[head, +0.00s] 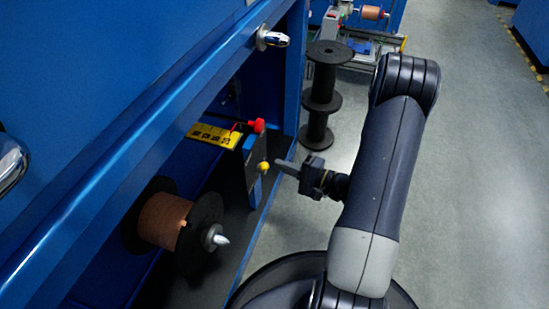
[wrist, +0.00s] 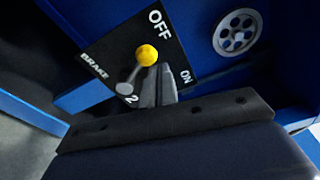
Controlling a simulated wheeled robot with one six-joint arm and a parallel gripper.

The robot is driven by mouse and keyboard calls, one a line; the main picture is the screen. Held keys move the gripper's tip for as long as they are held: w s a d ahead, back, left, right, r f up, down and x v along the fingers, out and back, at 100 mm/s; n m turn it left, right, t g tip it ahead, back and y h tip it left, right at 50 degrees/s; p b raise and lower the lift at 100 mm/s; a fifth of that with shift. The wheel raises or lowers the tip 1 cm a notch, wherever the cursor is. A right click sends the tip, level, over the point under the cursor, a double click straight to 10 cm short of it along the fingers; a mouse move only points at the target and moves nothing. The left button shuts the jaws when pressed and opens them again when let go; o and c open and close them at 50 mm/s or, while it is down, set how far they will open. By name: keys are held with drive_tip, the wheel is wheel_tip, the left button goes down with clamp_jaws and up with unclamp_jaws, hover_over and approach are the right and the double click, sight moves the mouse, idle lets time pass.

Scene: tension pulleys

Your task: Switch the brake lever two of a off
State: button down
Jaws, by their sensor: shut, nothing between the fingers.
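The brake lever has a yellow ball knob (head: 263,167) and stands out from a dark panel on a blue post. In the wrist view the panel (wrist: 100,70) reads BRAKE, 2, OFF and ON. The lever's knob (wrist: 146,55) lies below the word OFF and left of ON; its exact setting is hard to tell. My gripper (head: 279,163) is shut and empty, just right of the knob in the head view. In the wrist view my fingers (wrist: 160,86) are right beside the lever, on its ON side; I cannot tell whether they touch it.
A copper wire spool (head: 165,220) sits in the blue machine bay at lower left. A red knob (head: 257,126) and a yellow label (head: 215,136) are above the lever. Black empty spools (head: 322,95) stand behind. The grey floor (head: 470,150) at right is clear.

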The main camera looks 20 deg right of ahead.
drive_tip(key=p+v, duration=0.1)
drive_tip(key=v, duration=0.6)
drive_tip(key=shift+w, duration=0.25)
drive_tip(key=shift+r, duration=0.1)
drive_tip(key=w+a, duration=0.1)
drive_tip(key=w, duration=0.2)
drive_tip(key=w+a+p, duration=0.1)
drive_tip(key=w+a, duration=0.1)
drive_tip(key=w, duration=0.2)
drive_tip(key=w+a, duration=0.2)
drive_tip(key=w, duration=0.1)
drive_tip(key=shift+w+a+r, duration=0.1)
drive_tip(key=shift+w+a, duration=0.15)
drive_tip(key=shift+w, duration=0.1)
drive_tip(key=shift+w+d+p, duration=0.2)
drive_tip(key=shift+w+p, duration=0.15)
drive_tip(key=shift+w+d, duration=0.1)
drive_tip(key=shift+f, duration=0.25)
